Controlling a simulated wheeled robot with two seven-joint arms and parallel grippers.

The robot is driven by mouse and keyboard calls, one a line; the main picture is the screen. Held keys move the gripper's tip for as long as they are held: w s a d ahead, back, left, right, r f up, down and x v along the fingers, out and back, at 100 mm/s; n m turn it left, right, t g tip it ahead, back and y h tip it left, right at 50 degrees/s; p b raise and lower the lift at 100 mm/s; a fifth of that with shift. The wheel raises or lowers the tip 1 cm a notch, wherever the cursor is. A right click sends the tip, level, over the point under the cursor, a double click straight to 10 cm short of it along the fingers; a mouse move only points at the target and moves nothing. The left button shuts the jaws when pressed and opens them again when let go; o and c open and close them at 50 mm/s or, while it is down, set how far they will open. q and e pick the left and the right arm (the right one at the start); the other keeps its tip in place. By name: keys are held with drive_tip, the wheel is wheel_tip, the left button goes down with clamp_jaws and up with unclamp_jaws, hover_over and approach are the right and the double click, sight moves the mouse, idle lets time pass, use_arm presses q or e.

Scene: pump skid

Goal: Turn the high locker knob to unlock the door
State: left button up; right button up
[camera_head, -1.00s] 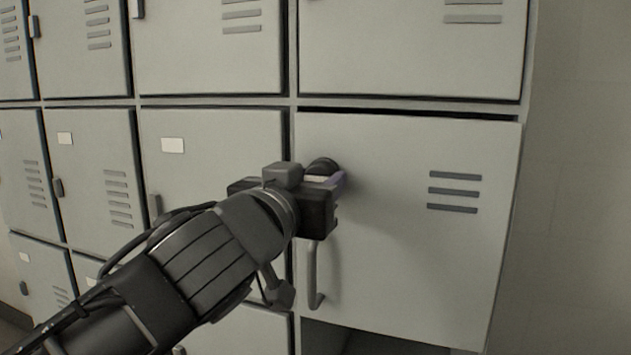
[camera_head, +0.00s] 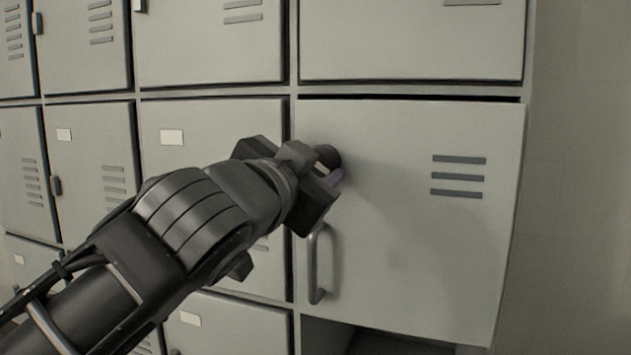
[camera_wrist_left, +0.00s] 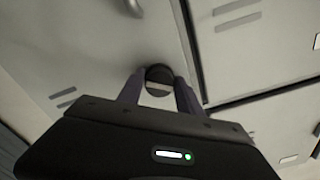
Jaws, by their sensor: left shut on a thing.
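The locker knob (camera_head: 328,157) is a dark round knob near the upper left corner of the right-hand locker door (camera_head: 410,230). My left gripper (camera_head: 326,170) is shut on it, and the gripper body is tilted in the head view. In the left wrist view the knob (camera_wrist_left: 158,76) sits between the two purplish fingers of my left gripper (camera_wrist_left: 158,92). A pale band shows across the knob there. The door stands in its frame with a dark gap along its top. My right gripper is not in view.
A curved handle (camera_head: 316,265) is on the door just below my gripper. Vent slots (camera_head: 458,176) are at the door's upper right. More lockers surround it, and a dark open space (camera_head: 375,342) lies beneath. A bare wall (camera_head: 580,180) is at the right.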

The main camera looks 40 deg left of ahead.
use_arm(q)
drive_tip(key=m+b, duration=0.1)
drive_tip(key=m, duration=0.1)
drive_tip(key=shift+f+m, duration=0.1)
drive_tip(key=shift+m, duration=0.3)
drive_tip(key=m, duration=0.2)
drive_tip(key=shift+m+b, duration=0.35)
drive_tip(key=shift+m, duration=0.05)
drive_tip(key=m, duration=0.5)
drive_tip(key=shift+m, duration=0.4)
drive_tip(key=o, duration=1.4)
drive_tip(key=shift+r, duration=0.2)
drive_tip(key=shift+c, duration=0.2)
drive_tip(key=shift+s+b, duration=0.15)
drive_tip(key=shift+b, duration=0.15)
drive_tip(key=b+v, duration=0.1)
drive_tip(key=v, duration=0.6)
drive_tip(key=shift+s, duration=0.25)
